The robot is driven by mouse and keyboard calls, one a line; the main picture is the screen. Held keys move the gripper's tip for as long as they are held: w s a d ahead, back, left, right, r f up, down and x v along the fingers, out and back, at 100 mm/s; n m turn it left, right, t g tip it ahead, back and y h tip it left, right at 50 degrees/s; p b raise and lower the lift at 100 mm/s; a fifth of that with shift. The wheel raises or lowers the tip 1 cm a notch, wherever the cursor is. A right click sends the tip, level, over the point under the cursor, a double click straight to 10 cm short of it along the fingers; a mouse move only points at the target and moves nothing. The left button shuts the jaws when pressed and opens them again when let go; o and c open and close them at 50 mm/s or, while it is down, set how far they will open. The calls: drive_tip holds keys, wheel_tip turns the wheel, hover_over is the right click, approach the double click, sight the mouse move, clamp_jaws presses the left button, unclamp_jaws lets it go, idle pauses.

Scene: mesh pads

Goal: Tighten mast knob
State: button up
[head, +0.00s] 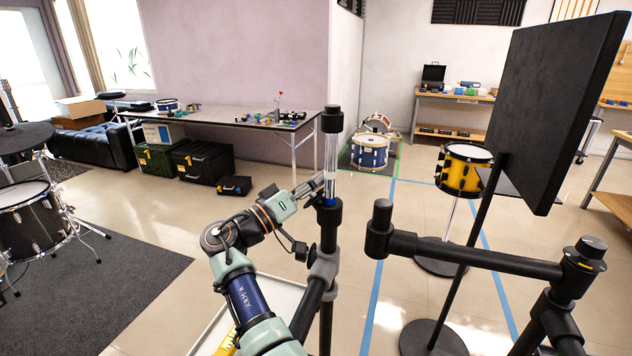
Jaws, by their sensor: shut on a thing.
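The mast stands upright just right of the middle, with a bright silver tube (331,157) between a black upper end (332,118) and a black collar (328,214). A small blue part (329,202) shows at the top of the collar. It may belong to the mast knob, but I cannot tell. My gripper (324,182) comes in from the left, its fingers at the lower silver tube, just above the collar. It looks shut on the mast there. The exact contact is small and partly hidden.
A black horizontal arm (470,254) with a post end (380,228) stands close on the right. A large black panel (552,105) on a stand and a yellow drum (463,172) are beyond. A drum kit (35,215) is at left. Open floor lies behind my arm.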

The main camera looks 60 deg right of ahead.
drive_tip(key=o, duration=0.7)
drive_tip(key=shift+w+f, duration=0.1)
drive_tip(key=shift+f, duration=0.15)
drive_tip(key=shift+o, duration=1.4)
drive_tip(key=shift+a, duration=0.1)
drive_tip(key=shift+w+r, duration=0.1)
drive_tip(key=shift+a, duration=0.15)
drive_tip(key=v, duration=0.8)
